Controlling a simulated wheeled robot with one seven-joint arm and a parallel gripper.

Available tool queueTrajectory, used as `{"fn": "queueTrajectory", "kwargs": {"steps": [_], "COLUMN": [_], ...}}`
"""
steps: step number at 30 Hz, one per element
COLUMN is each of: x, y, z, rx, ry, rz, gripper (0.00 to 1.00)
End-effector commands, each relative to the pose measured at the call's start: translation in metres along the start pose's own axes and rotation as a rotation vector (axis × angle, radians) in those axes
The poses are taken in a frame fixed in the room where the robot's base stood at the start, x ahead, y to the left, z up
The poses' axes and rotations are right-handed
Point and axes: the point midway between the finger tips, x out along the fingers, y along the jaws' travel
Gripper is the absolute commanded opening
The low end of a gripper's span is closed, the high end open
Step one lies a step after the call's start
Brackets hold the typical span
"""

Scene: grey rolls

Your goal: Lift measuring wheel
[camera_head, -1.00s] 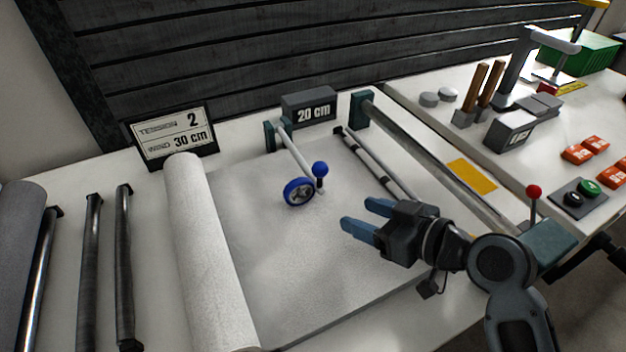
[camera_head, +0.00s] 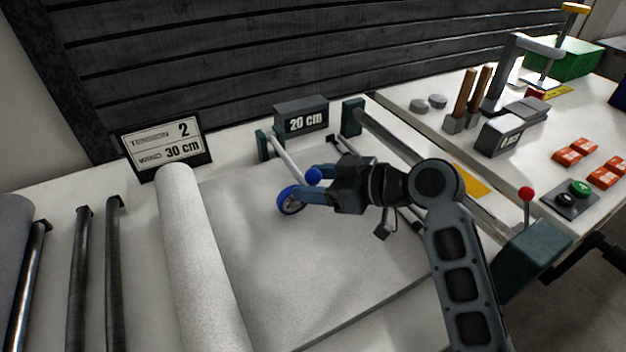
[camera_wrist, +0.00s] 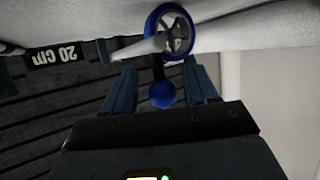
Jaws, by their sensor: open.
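The measuring wheel (camera_head: 287,200) has a blue rim and a grey hub, and hangs on a pale arm (camera_head: 287,156) with a blue ball knob (camera_head: 314,176). It is at the grey sheet, near the sheet's middle. My gripper (camera_head: 308,185) is at the knob and wheel, partly hiding the wheel. In the wrist view the wheel (camera_wrist: 172,33) is at the top, and the knob (camera_wrist: 162,94) lies between the two open blue fingers of my gripper (camera_wrist: 160,90), with space on both sides. I cannot tell how deep the knob sits between them.
A white roll (camera_head: 203,260) lies left of the wheel on the grey sheet (camera_head: 300,270). A "20 cm" counter (camera_head: 301,116) stands behind the wheel. A "TENSION 2, WIND 30 cm" sign (camera_head: 163,147) is at back left. A red-knobbed lever (camera_head: 526,194) stands at right.

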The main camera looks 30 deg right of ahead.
Motion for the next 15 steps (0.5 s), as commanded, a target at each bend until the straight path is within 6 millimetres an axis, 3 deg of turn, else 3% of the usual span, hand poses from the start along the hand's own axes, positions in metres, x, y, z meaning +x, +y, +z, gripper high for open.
{"fn": "queueTrajectory", "kwargs": {"steps": [11,15], "x": [0.0065,0.0064], "y": [-0.0002,-0.0002], "z": [0.0005,0.0004], "rx": [0.0,0.0], "ry": [0.0,0.0], "rz": [0.001,0.001], "gripper": [0.57,0.44]}}
